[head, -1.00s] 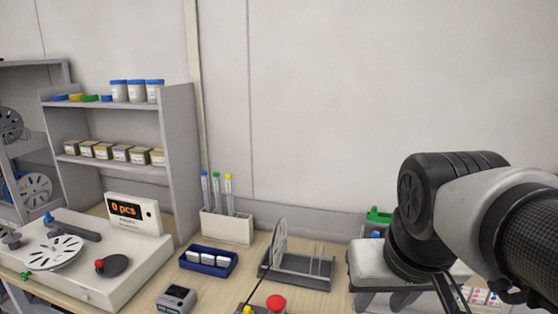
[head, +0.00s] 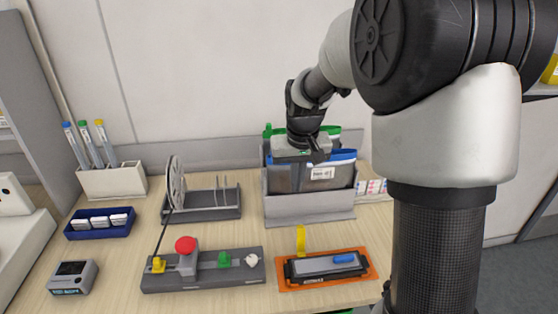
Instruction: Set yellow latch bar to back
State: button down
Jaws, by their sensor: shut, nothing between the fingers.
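A bright yellow upright bar (head: 301,240) stands at the back edge of an orange-based unit (head: 284,285) at the front of the bench, in the head view. A second, smaller yellow piece (head: 158,265) sits at the left end of a grey control panel (head: 205,280), by a thin black rod. I cannot tell for certain which is the latch bar. My gripper (head: 316,153) is shut and empty, in front of the upper part of a grey bin, behind and above the upright yellow bar and apart from it. Its fingertips are small and hard to make out.
The grey bin (head: 300,209) holds folders with blue and green edges. A reel rack (head: 205,212), a blue tray (head: 84,231) and a pen holder (head: 112,182) stand to the left. The panel carries a red button (head: 186,244). My arm covers the right side.

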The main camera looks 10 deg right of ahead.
jog(key=w+f, duration=0.1)
jog(key=f, duration=0.1)
send_over(301, 241)
jog(key=w, duration=0.4)
jog(key=s+x, duration=0.2)
jog(key=x, duration=0.7)
jog(key=shift+a+f, duration=0.2)
jog(key=shift+f, duration=0.1)
jog(key=shift+s, duration=0.1)
